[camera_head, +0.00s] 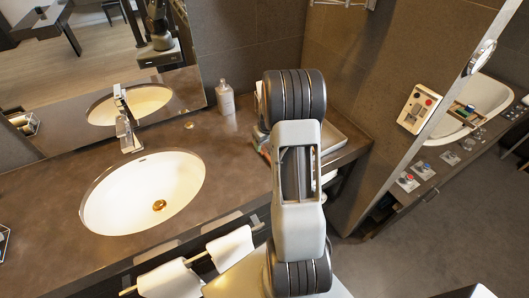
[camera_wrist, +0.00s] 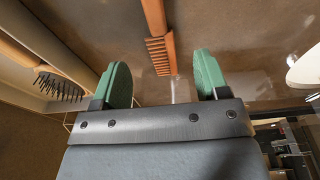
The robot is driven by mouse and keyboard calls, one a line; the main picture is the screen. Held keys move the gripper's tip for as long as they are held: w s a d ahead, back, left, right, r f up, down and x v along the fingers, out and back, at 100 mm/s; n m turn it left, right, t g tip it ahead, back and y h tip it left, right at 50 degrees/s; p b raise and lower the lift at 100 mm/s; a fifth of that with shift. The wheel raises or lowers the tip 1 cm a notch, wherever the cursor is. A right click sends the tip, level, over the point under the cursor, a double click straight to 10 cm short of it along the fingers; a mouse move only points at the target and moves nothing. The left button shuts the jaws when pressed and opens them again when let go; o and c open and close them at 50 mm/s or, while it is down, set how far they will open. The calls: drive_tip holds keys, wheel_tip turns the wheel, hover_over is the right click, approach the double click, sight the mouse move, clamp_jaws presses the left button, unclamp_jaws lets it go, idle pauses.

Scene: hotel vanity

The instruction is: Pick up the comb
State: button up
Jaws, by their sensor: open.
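The comb (camera_wrist: 158,42) is orange-brown, with a handle running to the top edge of the wrist view and a row of teeth at its lower end. My gripper (camera_wrist: 163,76) has two green fingertips spread wide with nothing between them. The comb's toothed end lies in line with the gap between the fingers, apart from both. In the head view my arm covers this part of the counter, and I cannot make out the comb or my fingertips there.
A hairbrush (camera_wrist: 60,86) with dark bristles lies left of my gripper in the wrist view.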

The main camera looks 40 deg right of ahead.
sight(265, 152)
drive_tip(key=shift+w+d+f+p, duration=0.1)
drive_tip(key=shift+f+p, duration=0.15)
drive_tip(key=shift+f, duration=0.6)
drive_tip(key=shift+w+a+f+p, duration=0.1)
drive_tip(key=shift+f+p, duration=0.2)
drive_tip(key=shift+f, duration=0.5)
drive_tip(key=shift+w+d+f+p, duration=0.1)
drive_tip(key=shift+f+p, duration=0.15)
drive_tip(key=shift+f, duration=0.6)
drive_tip(key=shift+c, duration=0.5)
drive_tip(key=c, duration=0.9)
